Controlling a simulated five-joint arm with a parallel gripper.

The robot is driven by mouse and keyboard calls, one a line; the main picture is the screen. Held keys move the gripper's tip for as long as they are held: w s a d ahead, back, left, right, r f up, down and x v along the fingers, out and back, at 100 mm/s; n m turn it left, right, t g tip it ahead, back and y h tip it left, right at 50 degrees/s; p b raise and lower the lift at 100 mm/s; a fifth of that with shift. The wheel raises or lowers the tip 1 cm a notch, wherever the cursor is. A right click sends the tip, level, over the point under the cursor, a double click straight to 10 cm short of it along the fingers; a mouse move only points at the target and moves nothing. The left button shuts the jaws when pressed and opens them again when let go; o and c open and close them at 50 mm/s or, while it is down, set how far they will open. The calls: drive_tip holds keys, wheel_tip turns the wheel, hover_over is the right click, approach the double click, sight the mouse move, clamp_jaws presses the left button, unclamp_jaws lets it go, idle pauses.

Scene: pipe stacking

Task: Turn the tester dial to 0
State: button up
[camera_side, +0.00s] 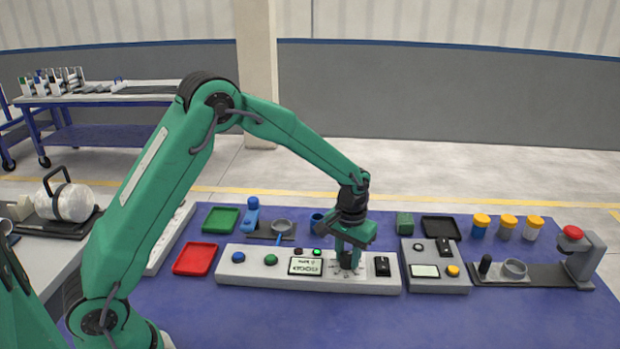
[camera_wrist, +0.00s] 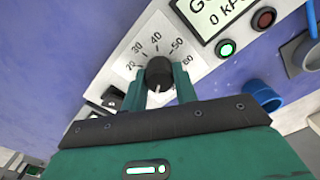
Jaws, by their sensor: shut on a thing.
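The tester (camera_side: 235,272) is a long light-grey panel on the blue table. Its black round dial (camera_wrist: 158,70) sits on a white scale plate (camera_wrist: 150,42) with numbers from 20 to 60 visible; the lower part of the scale is hidden by my gripper. My gripper (camera_side: 347,258) points down over the panel, its two green fingers on either side of the dial, shut on it. A pale mark shows on the dial's near side, but its exact reading is hard to tell.
A lit green button (camera_wrist: 225,48) and a dark red button (camera_wrist: 264,18) sit beside the display. A black switch (camera_side: 382,266) is right of the dial. A second grey box (camera_side: 433,283) stands close on the right. The table front is clear.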

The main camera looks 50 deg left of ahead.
sight(348, 254)
drive_tip(key=o, duration=1)
drive_tip(key=shift+c, duration=0.2)
wheel_tip(348, 254, up, 7)
drive_tip(key=shift+r, duration=0.45)
